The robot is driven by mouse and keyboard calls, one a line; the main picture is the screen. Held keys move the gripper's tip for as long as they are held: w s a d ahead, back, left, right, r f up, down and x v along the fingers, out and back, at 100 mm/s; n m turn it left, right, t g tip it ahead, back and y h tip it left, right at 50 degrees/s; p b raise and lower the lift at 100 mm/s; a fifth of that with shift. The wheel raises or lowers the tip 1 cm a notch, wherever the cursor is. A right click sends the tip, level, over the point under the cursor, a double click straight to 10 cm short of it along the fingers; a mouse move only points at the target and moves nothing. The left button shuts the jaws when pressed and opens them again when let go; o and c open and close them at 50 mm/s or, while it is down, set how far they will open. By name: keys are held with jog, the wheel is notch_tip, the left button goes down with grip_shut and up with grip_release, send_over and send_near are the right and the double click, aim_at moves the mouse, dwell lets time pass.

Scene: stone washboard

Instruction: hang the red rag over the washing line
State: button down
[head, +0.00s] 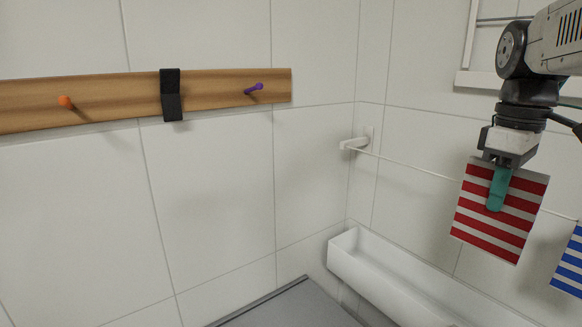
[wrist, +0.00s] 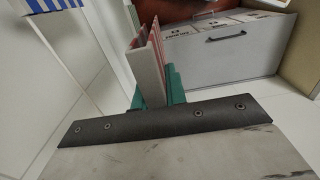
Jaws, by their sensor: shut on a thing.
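The red-and-white striped rag (head: 490,225) hangs from my gripper (head: 499,187) at the right of the head view. The gripper's teal fingers are shut on its upper part. In the wrist view the rag (wrist: 150,62) shows edge-on between the teal fingers (wrist: 155,88). The washing line (head: 415,168) is a thin white cord running from a white wall bracket (head: 357,141) toward the lower right. In the head view the rag overlaps the line. I cannot tell whether it is in front of the line or touching it.
A blue-and-white striped cloth (head: 570,265) hangs at the right edge, close to the rag. A white trough (head: 385,275) runs below the line. A wooden rail (head: 215,92) with an orange peg, a purple peg and a black strap is on the left wall. A grey drawer (wrist: 222,50) shows in the wrist view.

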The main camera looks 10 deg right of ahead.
jog(key=shift+w+d, duration=1.05)
jog(key=shift+d, duration=1.4)
jog(key=shift+w+d, duration=1.05)
jog(key=shift+d, duration=1.45)
jog(key=shift+w+d, duration=1.05)
jog(key=shift+d, duration=1.4)
jog(key=shift+a+f, duration=0.1)
jog(key=shift+f, duration=0.85)
jog(key=shift+s, duration=0.1)
jog(key=shift+f, duration=0.15)
notch_tip(320, 180, down, 8)
